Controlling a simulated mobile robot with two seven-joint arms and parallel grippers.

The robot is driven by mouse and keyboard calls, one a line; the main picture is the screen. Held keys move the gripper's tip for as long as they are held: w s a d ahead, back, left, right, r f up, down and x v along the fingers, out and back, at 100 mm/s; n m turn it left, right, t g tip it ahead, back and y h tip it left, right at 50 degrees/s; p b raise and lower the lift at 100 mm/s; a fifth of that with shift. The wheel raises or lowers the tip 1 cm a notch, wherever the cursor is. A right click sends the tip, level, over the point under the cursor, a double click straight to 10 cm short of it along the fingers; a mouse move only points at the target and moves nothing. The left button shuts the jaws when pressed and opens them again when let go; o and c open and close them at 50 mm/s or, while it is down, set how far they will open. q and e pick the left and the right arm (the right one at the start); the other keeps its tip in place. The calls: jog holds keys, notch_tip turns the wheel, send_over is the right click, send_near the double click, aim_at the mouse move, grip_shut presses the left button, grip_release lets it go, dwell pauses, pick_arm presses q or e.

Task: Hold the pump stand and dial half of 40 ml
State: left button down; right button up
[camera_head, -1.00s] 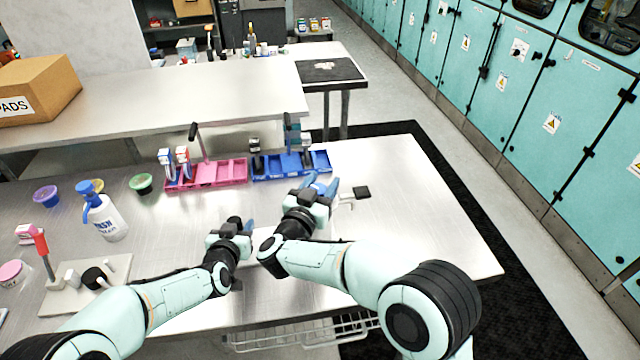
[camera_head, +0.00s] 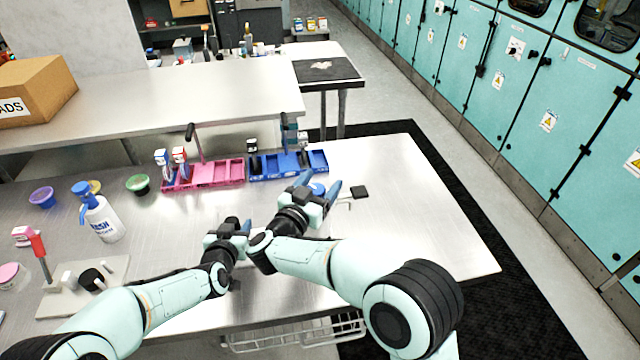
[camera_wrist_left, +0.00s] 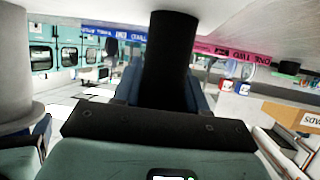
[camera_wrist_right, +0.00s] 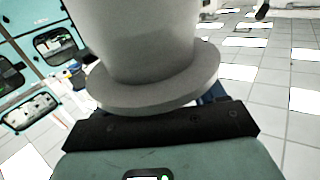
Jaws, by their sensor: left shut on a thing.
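My left gripper (camera_head: 244,228) is shut on the black stand post (camera_wrist_left: 170,60), which stands between its fingers in the left wrist view. A grey cylinder (camera_wrist_left: 25,70) is beside it there. My right gripper (camera_head: 319,187) is open, with its blue fingers apart near a round blue-topped part (camera_head: 317,189). In the right wrist view a large grey flanged cylinder (camera_wrist_right: 150,60) fills the space before the fingers and hides much of them. I cannot tell whether they touch it. Most of the pump is hidden by my arms in the head view, and no dial marks are readable.
A pink rack (camera_head: 212,176) and a blue rack (camera_head: 289,168) stand behind the grippers. A wash bottle (camera_head: 102,219) and a stand with a red handle (camera_head: 40,250) are at left. The table's right side is clear.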

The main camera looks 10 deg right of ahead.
jog(key=v, duration=1.2)
pick_arm(q)
jog(key=c, duration=0.6)
grip_release()
jog(key=shift+r, duration=0.1)
pick_arm(e)
jog(key=shift+r, duration=0.1)
